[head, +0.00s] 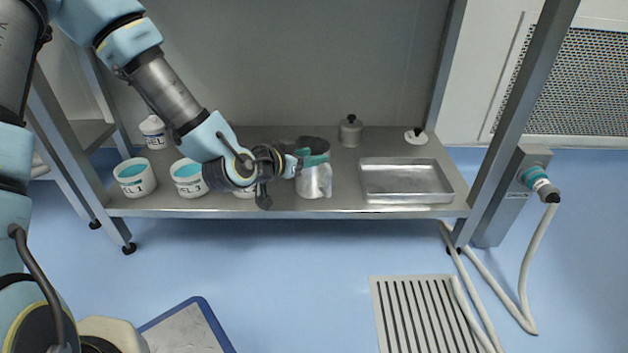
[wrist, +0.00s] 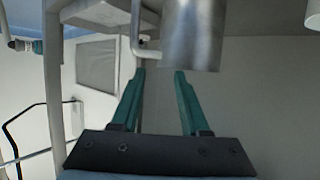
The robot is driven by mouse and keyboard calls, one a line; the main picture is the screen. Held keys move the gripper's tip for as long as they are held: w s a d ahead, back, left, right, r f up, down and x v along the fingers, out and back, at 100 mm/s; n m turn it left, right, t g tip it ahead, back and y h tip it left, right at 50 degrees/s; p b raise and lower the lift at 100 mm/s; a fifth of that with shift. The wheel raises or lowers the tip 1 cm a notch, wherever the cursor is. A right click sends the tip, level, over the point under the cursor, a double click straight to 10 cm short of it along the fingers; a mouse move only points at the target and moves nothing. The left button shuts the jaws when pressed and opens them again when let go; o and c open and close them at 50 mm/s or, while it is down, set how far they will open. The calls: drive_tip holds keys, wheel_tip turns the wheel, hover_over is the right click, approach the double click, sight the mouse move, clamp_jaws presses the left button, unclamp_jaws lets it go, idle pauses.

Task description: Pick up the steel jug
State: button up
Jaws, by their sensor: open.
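The steel jug (head: 314,182) stands on the shelf, right of my gripper (head: 293,165) in the head view. In the wrist view the jug (wrist: 192,38) is a shiny metal cylinder at the top, with its thin handle (wrist: 136,30) on its left side. My gripper (wrist: 160,73) is open, with two teal fingers apart and nothing held between them. The fingertips appear just below the jug and its handle in the wrist picture. Whether they touch the jug, I cannot tell.
White tubs (head: 134,178) and (head: 188,178) stand left on the shelf, with a white bottle (head: 152,132) behind. A steel tray (head: 406,181) lies to the right. A lidded grey container (head: 350,131) stands behind. Frame posts (head: 515,120) bound the shelf.

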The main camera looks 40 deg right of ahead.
sight(330, 154)
drive_tip(key=shift+b+x, duration=1.2)
drive_tip(key=shift+x, duration=1.9)
drive_tip(key=shift+c, duration=0.3)
clamp_jaws()
drive_tip(key=shift+a, duration=0.1)
